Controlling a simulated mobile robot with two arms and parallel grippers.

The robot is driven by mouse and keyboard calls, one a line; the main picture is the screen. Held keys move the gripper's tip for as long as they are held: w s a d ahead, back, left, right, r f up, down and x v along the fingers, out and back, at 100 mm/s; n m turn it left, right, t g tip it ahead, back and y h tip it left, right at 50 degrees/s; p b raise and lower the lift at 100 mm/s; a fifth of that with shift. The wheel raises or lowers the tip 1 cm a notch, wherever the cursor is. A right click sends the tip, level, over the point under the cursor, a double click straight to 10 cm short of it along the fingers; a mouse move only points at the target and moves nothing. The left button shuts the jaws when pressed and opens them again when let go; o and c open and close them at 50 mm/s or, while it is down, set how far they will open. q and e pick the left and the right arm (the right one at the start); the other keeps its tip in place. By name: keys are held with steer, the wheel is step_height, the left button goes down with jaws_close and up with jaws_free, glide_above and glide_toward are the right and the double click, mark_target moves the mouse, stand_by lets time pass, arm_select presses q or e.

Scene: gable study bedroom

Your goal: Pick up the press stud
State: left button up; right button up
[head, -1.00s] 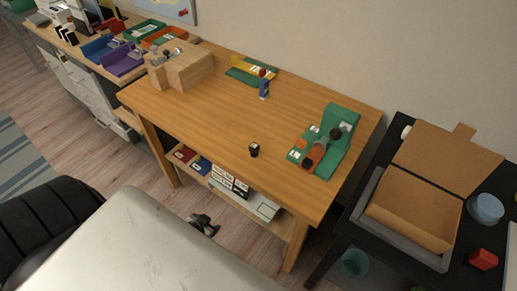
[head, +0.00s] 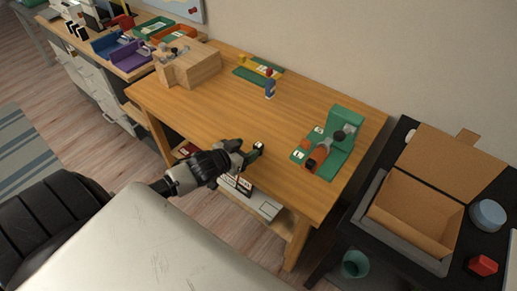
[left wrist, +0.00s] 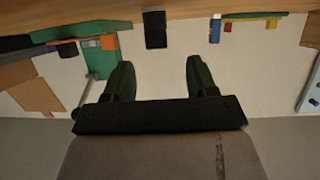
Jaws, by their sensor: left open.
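A small black block with a white top (head: 259,145), probably the press stud, stands upright near the front edge of the wooden table (head: 215,115). My left gripper (head: 248,152) is at that edge, close in front of the block, and partly hides it in the head view. In the left wrist view, which is upside down, the block (left wrist: 155,30) lies beyond the fingertips, between their lines. The fingers (left wrist: 158,64) are spread with nothing between them. I cannot tell the exact gap to the block. My right gripper is not in view.
A green press with a dark lever (head: 343,125) stands at the table's right. A blue bottle-like item (head: 270,88) and a green tray (head: 250,76) are at the back. A wooden block holder (head: 195,68) is at left. An open cardboard box (head: 412,220) sits on the dark side table.

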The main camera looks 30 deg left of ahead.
mark_target(258, 145)
arm_select(q)
steer(key=shift+d+x, duration=0.2)
steer(key=shift+x, duration=2.55)
steer(key=shift+s, duration=0.1)
steer(key=c, duration=1)
